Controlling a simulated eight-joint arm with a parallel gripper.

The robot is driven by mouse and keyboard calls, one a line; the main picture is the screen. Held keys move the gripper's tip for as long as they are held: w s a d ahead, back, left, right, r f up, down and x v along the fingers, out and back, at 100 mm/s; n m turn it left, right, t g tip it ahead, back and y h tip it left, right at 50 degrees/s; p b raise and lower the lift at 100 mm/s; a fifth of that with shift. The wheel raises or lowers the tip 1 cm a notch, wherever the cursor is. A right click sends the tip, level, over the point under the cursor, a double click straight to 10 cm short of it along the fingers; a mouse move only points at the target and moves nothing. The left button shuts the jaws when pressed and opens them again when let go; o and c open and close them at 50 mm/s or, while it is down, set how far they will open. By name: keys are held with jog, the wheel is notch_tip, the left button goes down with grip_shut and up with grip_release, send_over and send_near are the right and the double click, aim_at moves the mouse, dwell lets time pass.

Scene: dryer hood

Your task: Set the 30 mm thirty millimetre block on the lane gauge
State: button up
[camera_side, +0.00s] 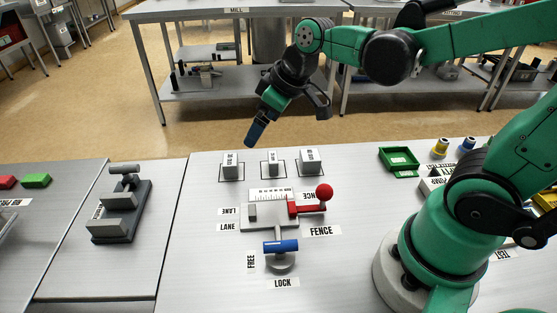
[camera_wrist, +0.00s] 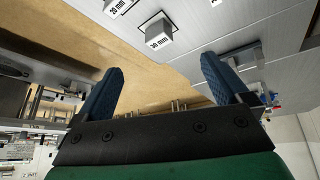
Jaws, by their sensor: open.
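The 30 mm block (camera_wrist: 158,40) is a pale block with its label showing in the wrist view, standing in a dark outline. From the row's layout, it appears to be the left block (camera_side: 231,166) in the side view. The lane gauge (camera_side: 262,215) is a grey fixture with a white ruled scale, a red fence lever with a ball knob (camera_side: 324,191) and a blue handle (camera_side: 281,246). My gripper (camera_side: 254,134) is above and behind the block row, tilted down. In the wrist view its two blue fingers (camera_wrist: 162,65) are apart and nothing is between them.
The 20 mm block (camera_wrist: 118,5) and a third block (camera_side: 309,161) share the row. A grey fixture (camera_side: 122,212) stands on the left table. A green tray (camera_side: 399,158) and small spools (camera_side: 439,147) are at right. The bench between gauge and left table is clear.

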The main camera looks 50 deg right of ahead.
aim_at(230, 160)
jog(key=w+f+n+g+y, duration=0.1)
jog(key=w+f+n, duration=0.1)
jog(key=w+f, duration=0.1)
jog(key=w+f+n+g+y, duration=0.1)
jog(key=w+f+n, duration=0.2)
jog(key=w+f, duration=0.1)
jog(key=shift+w+f, duration=0.15)
jog(key=shift+w, duration=0.05)
jog(key=shift+n, duration=0.3)
jog(key=shift+x, duration=3)
grip_shut()
